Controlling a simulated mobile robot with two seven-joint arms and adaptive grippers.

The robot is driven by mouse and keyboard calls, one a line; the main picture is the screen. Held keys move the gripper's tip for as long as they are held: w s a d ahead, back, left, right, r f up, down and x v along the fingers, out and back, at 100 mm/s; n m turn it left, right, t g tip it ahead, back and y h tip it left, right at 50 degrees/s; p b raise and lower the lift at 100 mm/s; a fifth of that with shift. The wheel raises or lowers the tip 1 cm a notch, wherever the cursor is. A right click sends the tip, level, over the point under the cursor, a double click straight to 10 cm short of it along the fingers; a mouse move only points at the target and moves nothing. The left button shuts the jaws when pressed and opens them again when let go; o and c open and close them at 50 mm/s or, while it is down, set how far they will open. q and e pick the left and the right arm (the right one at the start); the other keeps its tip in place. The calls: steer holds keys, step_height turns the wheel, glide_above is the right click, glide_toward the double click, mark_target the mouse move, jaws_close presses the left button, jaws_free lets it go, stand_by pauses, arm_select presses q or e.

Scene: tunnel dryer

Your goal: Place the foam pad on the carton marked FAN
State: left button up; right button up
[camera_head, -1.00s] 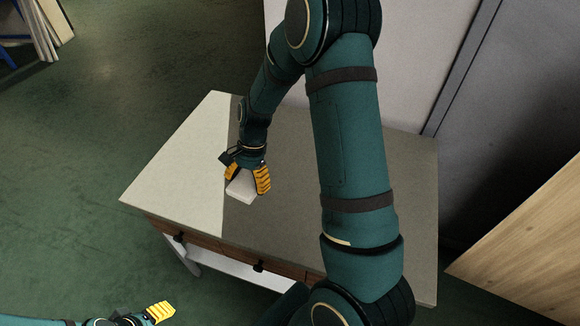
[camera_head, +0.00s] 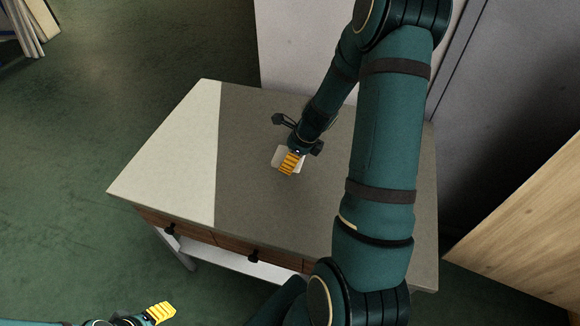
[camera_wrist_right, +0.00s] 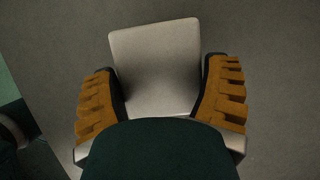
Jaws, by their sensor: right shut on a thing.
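A pale, flat, rounded block that looks like the foam pad (camera_head: 279,155) is in my right gripper (camera_head: 290,166), over the grey part of the table. In the right wrist view the pad (camera_wrist_right: 155,65) sits between the two orange fingers of the right gripper (camera_wrist_right: 162,92), which are shut on it. Pale edges also show beside the finger bases there; I cannot tell whether they belong to the pad. Whether the pad touches the tabletop is unclear. No carton marked FAN shows.
The table (camera_head: 165,150) has a pale left strip and a grey right part, both otherwise bare where visible. Dark-knobbed drawers (camera_head: 195,232) are at its front. A pale wall panel (camera_head: 300,50) stands behind. A wooden surface (camera_head: 530,225) is at the right.

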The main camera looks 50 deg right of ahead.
steer(key=shift+f+b, duration=0.8)
steer(key=shift+f, duration=1)
steer(key=shift+f, duration=0.1)
steer(key=o, duration=0.8)
steer(key=shift+c, duration=0.2)
